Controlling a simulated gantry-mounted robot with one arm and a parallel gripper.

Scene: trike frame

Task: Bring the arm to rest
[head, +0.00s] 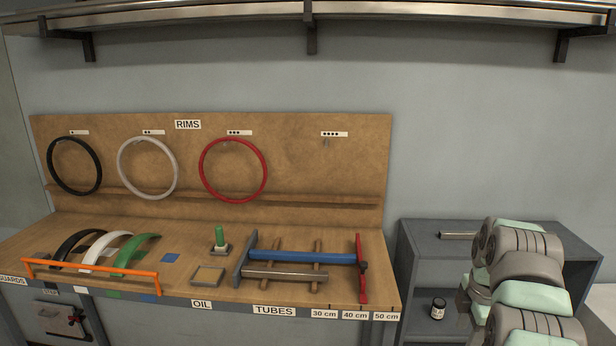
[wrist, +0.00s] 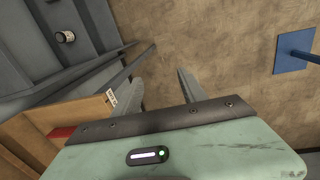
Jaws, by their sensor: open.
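My arm stands at the right in the head view, in front of the grey shelf unit (head: 412,270). My gripper is mostly hidden behind the arm links there. In the wrist view my gripper (wrist: 163,80) is open, with its two grey fingers apart and nothing between them. The fingers point out over a brown floor, beside the grey shelf unit (wrist: 30,65).
Rims hang on the board (head: 290,165) behind. A dark jar (head: 438,307) stands in the shelf unit. A blue plate (wrist: 293,50) is on the floor.

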